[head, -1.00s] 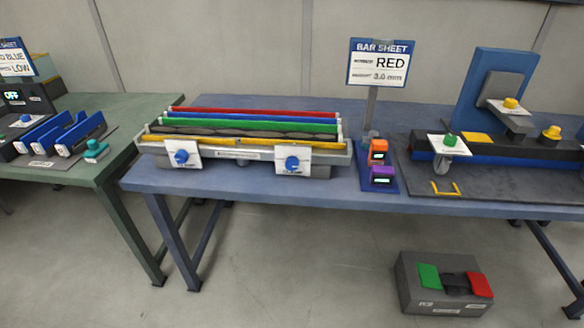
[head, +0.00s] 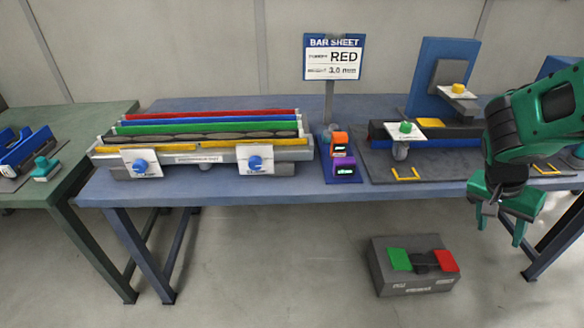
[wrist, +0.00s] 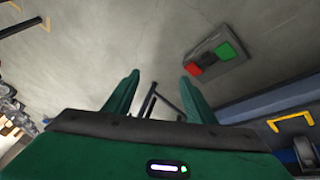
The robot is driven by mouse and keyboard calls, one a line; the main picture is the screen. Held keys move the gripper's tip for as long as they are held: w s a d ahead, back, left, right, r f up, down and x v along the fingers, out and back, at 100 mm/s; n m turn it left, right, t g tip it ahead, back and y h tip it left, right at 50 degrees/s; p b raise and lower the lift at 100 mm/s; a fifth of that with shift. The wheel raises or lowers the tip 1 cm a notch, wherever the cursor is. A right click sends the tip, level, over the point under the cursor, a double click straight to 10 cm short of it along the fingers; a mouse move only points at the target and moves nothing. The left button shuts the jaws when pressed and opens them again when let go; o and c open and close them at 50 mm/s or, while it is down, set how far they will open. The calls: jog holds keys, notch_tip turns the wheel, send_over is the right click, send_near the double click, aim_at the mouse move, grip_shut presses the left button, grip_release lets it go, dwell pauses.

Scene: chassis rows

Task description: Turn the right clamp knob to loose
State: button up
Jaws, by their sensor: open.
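The right clamp knob (head: 255,163) is a blue knob on a white plate at the front right of the bar fixture (head: 220,154), in the head view. The left clamp knob (head: 141,166) is a matching blue knob on its own white plate. Any setting marks on the plates are too small to read. My gripper (head: 505,222) is green, open and empty, at the right of the head view, in front of the bench edge and far from the right knob. In the wrist view, my fingers (wrist: 160,92) are apart with nothing between them.
A bar sheet sign (head: 332,57) reads RED. Orange and purple devices (head: 341,155) stand right of the fixture. A blue press machine (head: 440,80) stands farther right. A pedal box (head: 413,265) with green and red pedals lies on the floor. Floor in front of the bench is otherwise clear.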

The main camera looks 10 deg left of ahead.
jog(key=w+a+f+n+t+h, duration=0.15)
jog(key=w+a+t, duration=0.45)
jog(key=a, duration=0.7)
jog(key=w+a+f+n+t+h, duration=0.1)
jog(key=w+a+f+t, duration=0.15)
jog(key=w+a, duration=0.8)
jog(key=n+t+y, duration=0.7)
jog(key=t+y, duration=0.1)
jog(key=y, duration=0.3)
send_near(255, 166)
jog(key=shift+m, duration=0.25)
jog(key=x, duration=0.9)
jog(key=shift+w, duration=0.1)
jog(key=c, duration=1.1)
